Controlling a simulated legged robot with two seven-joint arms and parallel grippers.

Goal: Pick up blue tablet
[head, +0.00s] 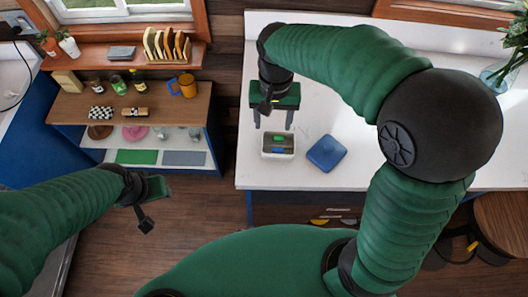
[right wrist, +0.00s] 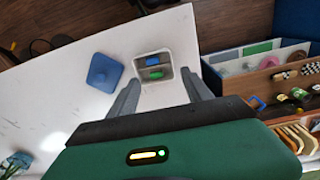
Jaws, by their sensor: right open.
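A small blue tablet (head: 278,151) lies in an open white box (head: 264,153) on the white counter, beside a green piece (head: 279,139). In the right wrist view, the blue tablet (right wrist: 125,61) and the green piece (right wrist: 155,75) show inside the box (right wrist: 139,84). A square blue lid (head: 326,154) lies on the counter to the right of the box. My right gripper (head: 274,121) is open and empty above the box, with its fingers pointing down. My left gripper (head: 152,189) is over the floor, away from the counter; its jaw opening is unclear.
The white counter (head: 300,195) is clear around the box and lid. A shelf unit (head: 180,108) at the left holds jars, an orange mug (head: 186,85) and boards. A glass vase (head: 500,75) with a plant stands at the far right.

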